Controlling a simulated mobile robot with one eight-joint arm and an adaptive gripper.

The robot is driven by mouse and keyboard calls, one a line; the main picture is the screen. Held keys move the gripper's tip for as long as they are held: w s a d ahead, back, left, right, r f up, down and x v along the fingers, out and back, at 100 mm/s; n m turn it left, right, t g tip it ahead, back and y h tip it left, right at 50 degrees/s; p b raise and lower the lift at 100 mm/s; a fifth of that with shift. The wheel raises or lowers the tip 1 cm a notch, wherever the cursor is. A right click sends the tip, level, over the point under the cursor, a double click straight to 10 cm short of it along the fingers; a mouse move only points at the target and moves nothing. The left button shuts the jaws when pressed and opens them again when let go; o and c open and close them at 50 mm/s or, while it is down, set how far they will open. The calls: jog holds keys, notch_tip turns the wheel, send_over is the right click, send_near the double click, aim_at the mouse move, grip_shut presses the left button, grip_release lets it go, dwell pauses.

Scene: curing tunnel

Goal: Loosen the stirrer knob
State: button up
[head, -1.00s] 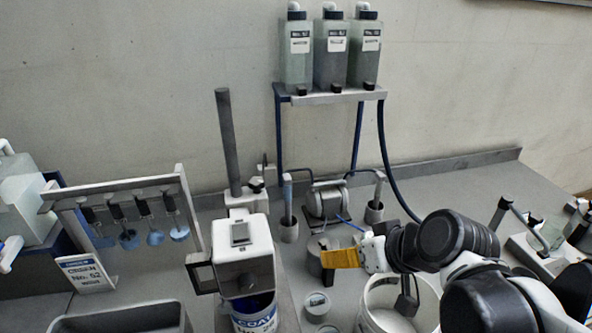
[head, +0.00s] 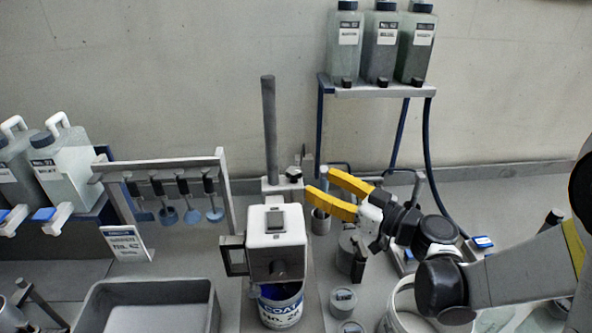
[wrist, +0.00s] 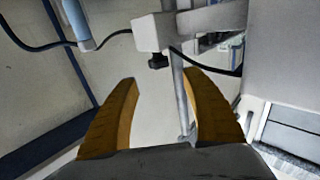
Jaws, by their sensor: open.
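The stirrer has a dark upright post (head: 269,125), a white motor head (head: 277,238) and a white clamp block at the foot of the visible post. A small dark knob (head: 295,174) sticks out at the clamp's right side. In the wrist view a black knob (wrist: 158,61) hangs on a white block (wrist: 153,32), just beyond and between my fingertips. My gripper (head: 318,184) has yellow fingers, spread open and empty, pointing left towards the knob. It also shows in the wrist view (wrist: 159,78). I see no contact with the knob.
A can (head: 282,313) stands under the motor head. A rack with hanging blue-tipped tools (head: 150,165) is left, a grey tray (head: 150,300) in front. A bottle shelf (head: 380,91) with a blue hose stands behind my gripper. Small lidded pots (head: 343,301) are in front.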

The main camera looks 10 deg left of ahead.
aim_at(300, 173)
jog(key=b+x, duration=0.1)
jog(key=x, duration=0.7)
jog(key=shift+a, duration=0.15)
jog(key=c, duration=1.2)
